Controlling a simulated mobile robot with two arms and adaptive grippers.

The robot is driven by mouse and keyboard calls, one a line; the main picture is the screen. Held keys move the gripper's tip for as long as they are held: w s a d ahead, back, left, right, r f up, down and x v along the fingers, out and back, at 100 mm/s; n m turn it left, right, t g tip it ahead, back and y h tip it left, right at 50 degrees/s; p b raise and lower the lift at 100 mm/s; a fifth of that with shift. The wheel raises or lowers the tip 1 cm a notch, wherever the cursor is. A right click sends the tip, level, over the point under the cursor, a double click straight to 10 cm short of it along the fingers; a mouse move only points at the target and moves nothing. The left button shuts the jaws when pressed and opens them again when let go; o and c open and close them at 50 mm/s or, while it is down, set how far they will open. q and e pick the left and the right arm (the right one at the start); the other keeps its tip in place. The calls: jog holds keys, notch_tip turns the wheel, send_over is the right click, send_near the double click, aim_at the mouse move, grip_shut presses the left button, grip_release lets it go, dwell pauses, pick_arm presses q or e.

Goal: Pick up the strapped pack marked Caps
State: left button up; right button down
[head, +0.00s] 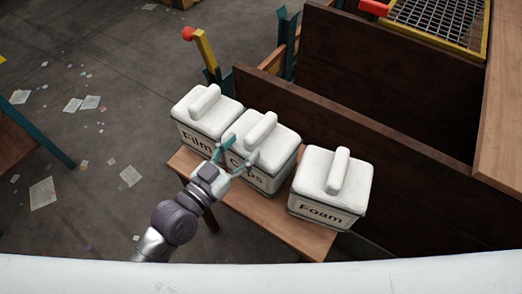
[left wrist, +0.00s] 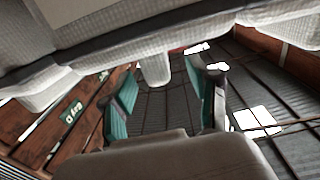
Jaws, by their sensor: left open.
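The white strapped pack marked Caps (head: 283,142) stands in the middle of three on a wooden bench, with a raised bar-shaped handle on top. Its label is partly covered by my left gripper (head: 241,148). This gripper is open, its teal fingers spread at the front left upper edge of the Caps pack. In the left wrist view the two fingers (left wrist: 164,72) are apart with nothing held. A pale rounded piece (left wrist: 156,68) shows between them, below a pale woven surface; I cannot tell whether they touch. My right gripper is not in view.
The Film pack (head: 190,108) stands close on the left of Caps, and the Foam pack (head: 332,187) stands apart on the right. The wooden bench (head: 305,240) has bare room at its front. A dark wooden wall (head: 400,185) runs behind. Papers litter the floor (head: 95,55).

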aim_at(261, 128)
pick_arm(q)
jog(key=shift+x, duration=0.95)
jog(key=p+x, duration=0.1)
jog(key=x, duration=0.4)
jog(key=shift+s+d+r+p, duration=0.2)
jog(key=shift+r+p, duration=0.05)
jog(key=shift+p, duration=0.15)
jog(key=shift+w+d+f, duration=0.1)
jog(key=shift+w+d, duration=0.05)
jog(key=shift+w, duration=0.05)
jog(key=shift+c, duration=0.3)
grip_shut()
